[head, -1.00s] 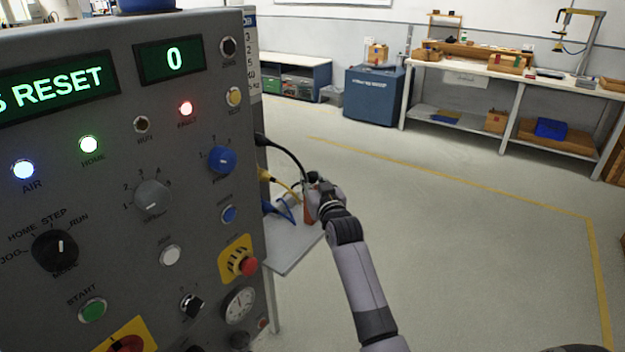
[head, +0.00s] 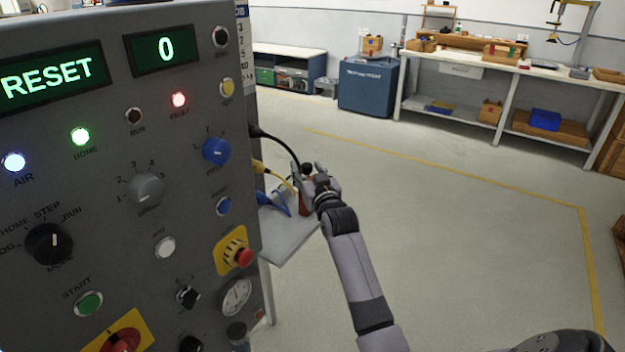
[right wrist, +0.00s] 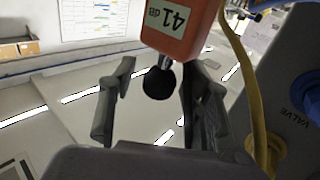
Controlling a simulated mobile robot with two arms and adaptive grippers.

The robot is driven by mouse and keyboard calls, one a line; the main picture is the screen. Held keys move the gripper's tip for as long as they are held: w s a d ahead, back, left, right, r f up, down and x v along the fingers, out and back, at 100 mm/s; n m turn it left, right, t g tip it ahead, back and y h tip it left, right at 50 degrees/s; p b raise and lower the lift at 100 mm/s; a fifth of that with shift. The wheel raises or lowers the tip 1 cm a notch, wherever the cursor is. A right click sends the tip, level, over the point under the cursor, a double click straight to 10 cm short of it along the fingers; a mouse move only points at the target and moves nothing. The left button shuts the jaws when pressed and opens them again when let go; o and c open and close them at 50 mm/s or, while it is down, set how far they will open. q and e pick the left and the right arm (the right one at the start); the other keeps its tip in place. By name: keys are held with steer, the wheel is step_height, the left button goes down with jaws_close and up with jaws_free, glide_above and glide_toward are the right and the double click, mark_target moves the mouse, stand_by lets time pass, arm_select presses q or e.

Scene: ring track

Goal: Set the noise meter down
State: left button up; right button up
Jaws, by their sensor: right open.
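The noise meter (head: 304,207) is a small orange-red device with a black ball tip. In the head view it is upright at the grey side shelf (head: 283,240), partly hidden by my right gripper (head: 308,176); its base contact is hard to make out. In the right wrist view the meter's body (right wrist: 178,28) shows a "41 dB" display, and its black ball points back between the fingers. My right gripper (right wrist: 158,92) is open, with a finger on each side of the ball and visible gaps. My left gripper is not in view.
The control panel (head: 110,200) with lit displays stands close on the left. Black, yellow and blue cables run from its side by the shelf; a yellow one (right wrist: 238,75) passes close to the right finger. Open floor lies to the right, with a workbench (head: 490,65) behind.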

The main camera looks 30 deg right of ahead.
steer(key=v, duration=1.2)
steer(key=shift+b, duration=0.4)
steer(key=shift+w, duration=0.1)
stand_by(1.5)
